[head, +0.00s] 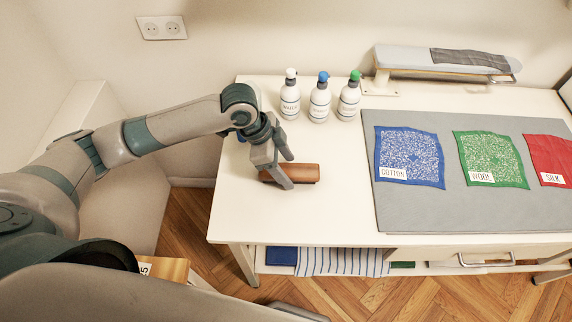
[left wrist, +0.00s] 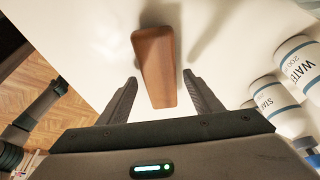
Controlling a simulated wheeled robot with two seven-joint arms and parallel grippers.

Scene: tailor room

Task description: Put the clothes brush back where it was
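The clothes brush (head: 303,173) has a brown wooden back and lies on the left part of the white table (head: 235,208). My left gripper (head: 287,171) is open at the brush in the head view. In the left wrist view the brush (left wrist: 157,65) points away from me, with its near end between the two open fingers of the left gripper (left wrist: 160,92). A gap shows between the brush and each finger. The underside of the brush is hidden. My right gripper is not in view.
Three white pump bottles (head: 320,97) stand behind the brush. To the right lies a grey mat (head: 400,212) with blue, green and red cloth swatches. A small ironing board (head: 400,58) stands at the back. The table's front left is clear.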

